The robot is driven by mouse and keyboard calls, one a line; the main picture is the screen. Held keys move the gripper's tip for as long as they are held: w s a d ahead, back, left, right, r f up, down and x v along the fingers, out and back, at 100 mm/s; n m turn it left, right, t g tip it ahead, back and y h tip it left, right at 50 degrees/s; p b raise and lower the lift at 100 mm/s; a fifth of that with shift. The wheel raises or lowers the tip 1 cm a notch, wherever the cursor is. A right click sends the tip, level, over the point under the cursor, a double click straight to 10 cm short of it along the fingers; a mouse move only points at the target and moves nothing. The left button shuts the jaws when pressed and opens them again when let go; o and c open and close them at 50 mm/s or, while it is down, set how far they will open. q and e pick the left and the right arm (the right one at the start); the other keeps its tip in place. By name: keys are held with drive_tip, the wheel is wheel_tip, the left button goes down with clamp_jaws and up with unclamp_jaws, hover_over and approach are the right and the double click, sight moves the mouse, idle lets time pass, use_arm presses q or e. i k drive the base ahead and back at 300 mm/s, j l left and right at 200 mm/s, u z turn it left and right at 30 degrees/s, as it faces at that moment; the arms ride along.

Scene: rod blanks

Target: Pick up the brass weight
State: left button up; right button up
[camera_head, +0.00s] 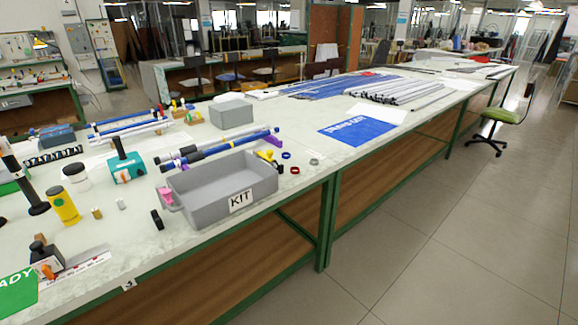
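A small brass-coloured piece (97,213), which looks like the brass weight, stands on the pale workbench (130,262) at the left. It is right of a yellow cylinder (63,205) and left of a small silver-grey piece (121,204). It stands apart from both, and nothing covers it. Neither of my grippers is in view.
A dark device (46,256) sits nearer the front edge.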

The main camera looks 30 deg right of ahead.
sight(96, 212)
drive_tip(key=z, duration=1.05)
drive_tip(key=k+j+u, duration=0.1)
drive_tip(key=u, duration=1.25)
drive_tip(key=i+l+z, duration=0.15)
drive_tip(key=i, duration=0.35)
drive_tip(key=i+l+z, duration=0.15)
drive_tip(key=i, duration=0.3)
